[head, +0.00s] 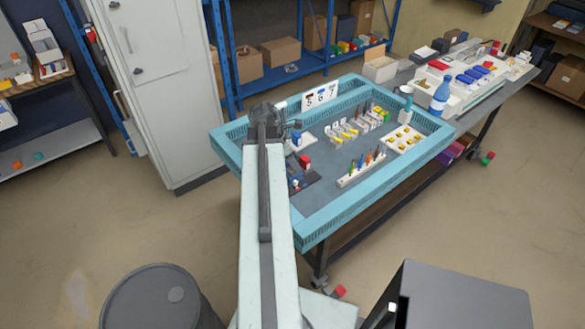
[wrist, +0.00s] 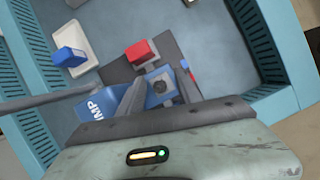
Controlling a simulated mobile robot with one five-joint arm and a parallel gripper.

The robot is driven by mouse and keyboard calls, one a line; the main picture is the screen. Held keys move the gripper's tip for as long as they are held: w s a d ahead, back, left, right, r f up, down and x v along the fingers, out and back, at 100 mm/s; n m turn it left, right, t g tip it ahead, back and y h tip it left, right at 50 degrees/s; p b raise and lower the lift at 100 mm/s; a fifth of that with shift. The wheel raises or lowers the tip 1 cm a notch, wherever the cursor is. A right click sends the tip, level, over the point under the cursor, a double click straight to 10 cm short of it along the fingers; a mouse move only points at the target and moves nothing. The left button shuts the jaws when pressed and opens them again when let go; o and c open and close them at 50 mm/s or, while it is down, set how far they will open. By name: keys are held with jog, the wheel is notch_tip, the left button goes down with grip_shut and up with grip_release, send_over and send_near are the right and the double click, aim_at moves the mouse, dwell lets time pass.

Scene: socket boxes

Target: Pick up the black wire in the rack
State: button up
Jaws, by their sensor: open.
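A low white rack (head: 360,170) stands in the blue-rimmed tray and holds a row of upright coloured pieces. I cannot pick out a black wire for sure in either rack; the pieces are too small. My gripper (head: 291,129) is open above the left part of the tray, to the left of both racks. No rack shows there.
The tray has a raised blue rim (head: 378,206). A tall grey cabinet (head: 168,100) stands to the left.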

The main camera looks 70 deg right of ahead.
jog(key=shift+r, duration=0.1)
grip_shut()
jog(key=shift+r, duration=0.1)
